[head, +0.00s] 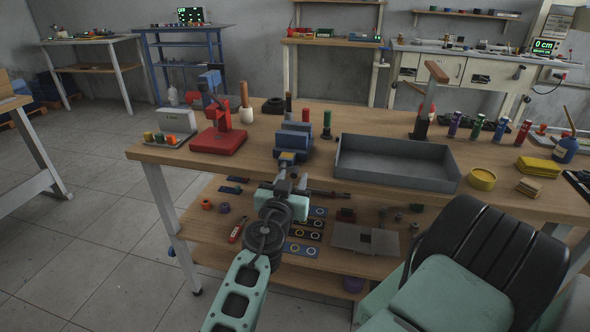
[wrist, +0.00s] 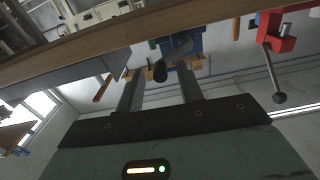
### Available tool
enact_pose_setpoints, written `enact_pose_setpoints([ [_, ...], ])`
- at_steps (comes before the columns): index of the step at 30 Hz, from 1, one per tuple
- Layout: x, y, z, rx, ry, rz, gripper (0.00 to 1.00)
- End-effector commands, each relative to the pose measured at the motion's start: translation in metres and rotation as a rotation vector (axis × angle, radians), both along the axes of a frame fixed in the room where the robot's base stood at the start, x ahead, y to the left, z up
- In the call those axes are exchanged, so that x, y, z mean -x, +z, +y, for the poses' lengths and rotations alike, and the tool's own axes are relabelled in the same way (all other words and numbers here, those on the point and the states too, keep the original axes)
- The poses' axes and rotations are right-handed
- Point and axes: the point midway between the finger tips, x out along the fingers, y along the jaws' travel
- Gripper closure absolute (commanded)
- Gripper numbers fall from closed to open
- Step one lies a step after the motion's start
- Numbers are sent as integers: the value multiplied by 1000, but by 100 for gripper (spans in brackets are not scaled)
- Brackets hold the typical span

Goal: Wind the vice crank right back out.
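The blue vice (head: 294,140) is at the front edge of the workbench in the head view. It also shows in the wrist view (wrist: 183,42), seen upside down. A crank with a dark knob (wrist: 160,72) sticks out from the vice towards me. My gripper (head: 287,160) is in front of the vice, at about the bench edge. In the wrist view my gripper (wrist: 161,80) has its two fingers apart, with the dark knob showing between them near the tips. I see no finger clearly touching it. My gripper hides the crank in the head view.
A red press (head: 219,138) stands left of the vice, and a grey tray (head: 397,178) lies to its right on the workbench (head: 170,155). A lower shelf (head: 205,236) with small parts is below my gripper.

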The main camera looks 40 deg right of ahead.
Motion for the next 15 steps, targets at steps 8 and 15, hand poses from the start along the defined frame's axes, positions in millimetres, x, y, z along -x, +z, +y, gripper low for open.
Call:
enact_pose_setpoints([
  [8,1,0,0,0,0,0,63],
  [15,1,0,0,0,0,0,100],
])
